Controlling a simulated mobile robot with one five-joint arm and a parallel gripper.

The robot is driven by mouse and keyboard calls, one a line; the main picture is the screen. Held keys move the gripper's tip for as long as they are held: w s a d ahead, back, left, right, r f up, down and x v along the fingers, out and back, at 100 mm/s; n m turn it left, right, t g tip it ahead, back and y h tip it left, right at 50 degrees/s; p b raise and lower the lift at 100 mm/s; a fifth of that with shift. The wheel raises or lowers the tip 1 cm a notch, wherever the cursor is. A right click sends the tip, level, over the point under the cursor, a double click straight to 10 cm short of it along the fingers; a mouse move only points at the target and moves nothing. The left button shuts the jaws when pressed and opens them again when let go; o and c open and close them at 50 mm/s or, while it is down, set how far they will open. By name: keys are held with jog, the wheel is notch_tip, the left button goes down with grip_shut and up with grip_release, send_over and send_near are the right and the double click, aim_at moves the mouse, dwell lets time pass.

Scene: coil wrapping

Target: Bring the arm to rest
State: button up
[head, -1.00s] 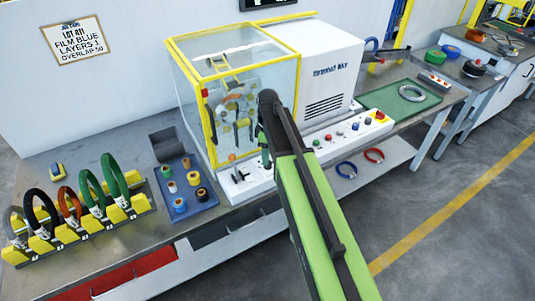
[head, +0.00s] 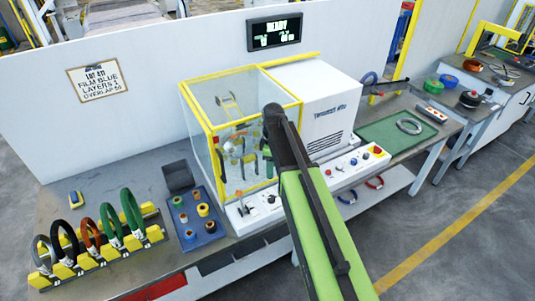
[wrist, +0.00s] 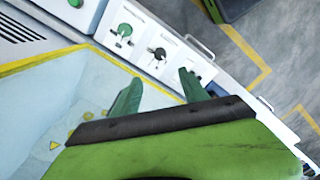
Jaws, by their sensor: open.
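My green arm reaches up from the lower right in the head view, in front of the yellow-framed wrapping machine (head: 248,130). My gripper (head: 262,158) is mostly hidden behind my arm there, with green fingers showing by the machine's clear front. In the wrist view my gripper (wrist: 162,92) has its two green fingers spread apart with nothing between them. Beyond the fingers lie the machine's white control panel (wrist: 150,45) and yellow guard edge. I cannot tell how far the fingers are from the guard.
A coil rack (head: 100,252) with several coils stands at the left, beside a blue tray (head: 187,228) of film rolls. A green mat (head: 385,137) with a grey coil (head: 409,127) lies to the right. A display (head: 274,32) reads READY. The floor at right is clear.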

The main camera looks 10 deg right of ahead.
jog(key=s+f+m+b, duration=0.3)
jog(key=s+m, duration=0.3)
jog(key=s, duration=0.1)
jog(key=s+f+m+b, duration=0.4)
jog(key=s+m, duration=0.3)
jog(key=s, duration=0.1)
jog(key=shift+s+d, duration=0.15)
jog(key=shift+s, duration=0.1)
dwell(1.3)
